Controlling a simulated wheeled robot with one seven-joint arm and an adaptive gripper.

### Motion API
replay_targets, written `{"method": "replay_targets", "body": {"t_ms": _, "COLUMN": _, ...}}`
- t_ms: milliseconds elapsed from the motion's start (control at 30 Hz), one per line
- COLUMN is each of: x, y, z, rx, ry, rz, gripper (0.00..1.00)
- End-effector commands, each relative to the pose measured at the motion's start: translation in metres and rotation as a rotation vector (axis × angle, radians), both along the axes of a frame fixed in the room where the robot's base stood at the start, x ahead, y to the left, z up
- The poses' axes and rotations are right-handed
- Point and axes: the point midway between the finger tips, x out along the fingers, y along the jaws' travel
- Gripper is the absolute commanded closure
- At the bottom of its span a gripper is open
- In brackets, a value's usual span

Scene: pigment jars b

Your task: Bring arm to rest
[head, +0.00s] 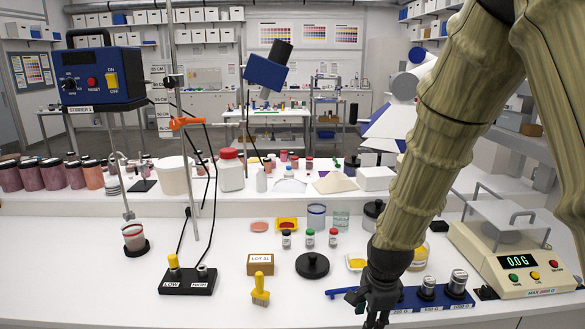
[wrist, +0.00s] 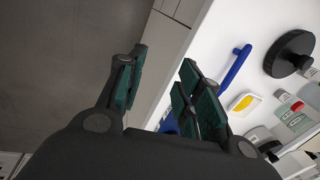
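My gripper (head: 372,308) hangs fingers down at the front edge of the white bench (head: 130,300), at the lower end of my arm in the head view. In the wrist view, my gripper (wrist: 163,68) has its green-padded fingers apart, with nothing between them. The bench edge and grey floor show behind the fingers. A blue stick-like tool (head: 343,293) lies just left of the gripper; it also shows in the wrist view (wrist: 236,65). A blue weight holder (head: 408,303) with metal weights (head: 457,282) is just right of it; the gripper hides part of this area.
A balance (head: 513,262) reading 0.0 stands at the right. A black knobbed disc (head: 312,266), a LOT 31 box (head: 261,265), a yellow stamp-like piece (head: 261,288) and small vials (head: 309,238) stand to the left. A stirrer (head: 102,75) stands further left. The front-left bench is clear.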

Motion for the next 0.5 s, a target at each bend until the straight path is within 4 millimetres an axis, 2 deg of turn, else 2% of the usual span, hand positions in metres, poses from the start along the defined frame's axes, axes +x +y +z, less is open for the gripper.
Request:
{"method": "replay_targets", "body": {"t_ms": 267, "x": -0.019, "y": -0.005, "z": -0.054, "rx": -0.029, "ry": 0.024, "rz": 0.142, "gripper": 0.65}}
{"method": "replay_targets", "body": {"t_ms": 500, "x": -0.057, "y": -0.015, "z": -0.13, "rx": -0.066, "ry": 0.054, "rz": 0.365, "gripper": 0.65}}
